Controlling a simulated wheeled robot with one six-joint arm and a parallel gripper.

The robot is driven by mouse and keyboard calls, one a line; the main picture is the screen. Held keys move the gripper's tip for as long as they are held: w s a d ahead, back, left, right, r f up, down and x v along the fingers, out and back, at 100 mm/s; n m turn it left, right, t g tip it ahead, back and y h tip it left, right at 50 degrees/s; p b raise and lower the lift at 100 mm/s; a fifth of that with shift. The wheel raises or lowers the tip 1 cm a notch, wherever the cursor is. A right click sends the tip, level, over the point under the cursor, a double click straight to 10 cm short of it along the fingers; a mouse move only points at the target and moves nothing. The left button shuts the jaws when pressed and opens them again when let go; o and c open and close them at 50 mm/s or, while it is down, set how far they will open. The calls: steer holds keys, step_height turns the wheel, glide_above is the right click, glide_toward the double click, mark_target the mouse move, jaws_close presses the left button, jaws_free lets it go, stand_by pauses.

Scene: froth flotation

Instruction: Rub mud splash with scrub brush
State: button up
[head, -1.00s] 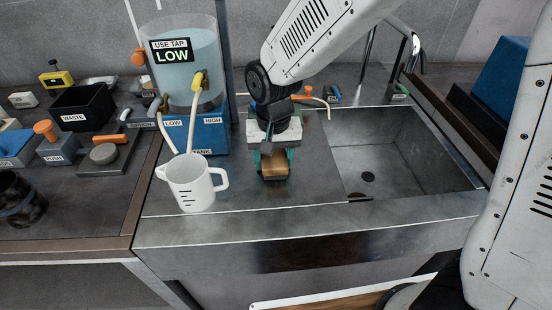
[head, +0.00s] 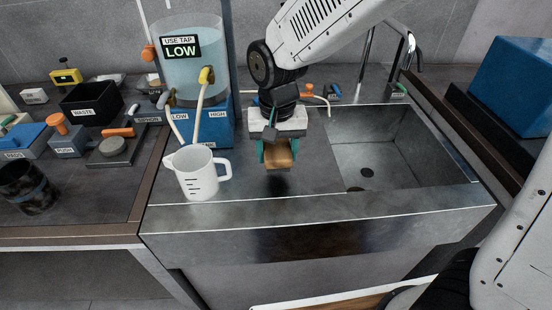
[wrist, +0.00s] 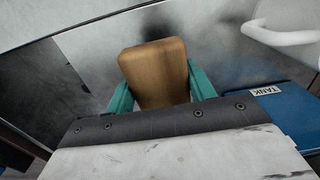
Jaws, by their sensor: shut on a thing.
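My gripper (head: 277,152) has teal fingers shut on a tan wooden block, the scrub brush (head: 279,153), above the counter strip between the white jug and the sink. In the wrist view the brush (wrist: 155,72) sits between both teal fingers (wrist: 160,92). Its bristles are mostly hidden; a dark area shows below the block. I cannot identify the mud splash for sure. A small dark smear (head: 357,189) lies by the sink's front edge, and a broad dark brown patch (head: 310,239) shows on the counter's front face.
A white jug (head: 197,184) stands close left of my gripper. Behind it are a clear water tank (head: 185,60) with hoses and a blue base (head: 218,125). The empty sink (head: 405,150) is to the right. The left bench (head: 90,205) holds a black waste bin (head: 90,108) and tools.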

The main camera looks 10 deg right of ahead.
mark_target(277, 147)
steer(key=shift+r, duration=1.8)
